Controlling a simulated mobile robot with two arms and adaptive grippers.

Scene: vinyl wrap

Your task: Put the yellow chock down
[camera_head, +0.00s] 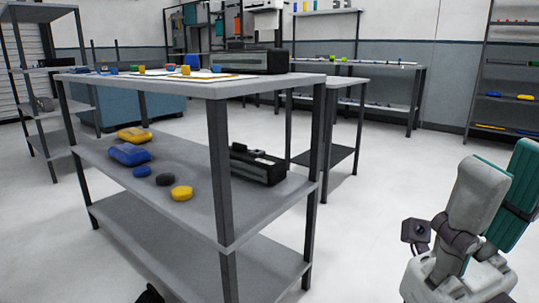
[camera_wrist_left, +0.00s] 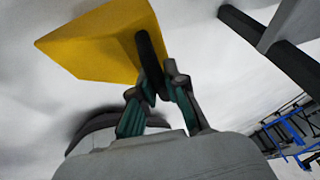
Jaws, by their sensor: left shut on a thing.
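In the left wrist view the yellow chock (camera_wrist_left: 95,42) is a wedge-shaped block at the top left. In the head view neither the held chock nor my left gripper can be made out. My right arm is at the right edge of the head view, but its gripper fingers do not show.
A grey shelved table (camera_head: 218,90) stands ahead. Its middle shelf bears yellow (camera_head: 181,193), blue (camera_head: 130,154) and dark (camera_head: 166,179) items and a black machine (camera_head: 257,165). Its lower shelf (camera_head: 200,270) looks bare where visible. Open floor (camera_head: 375,215) lies to its right.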

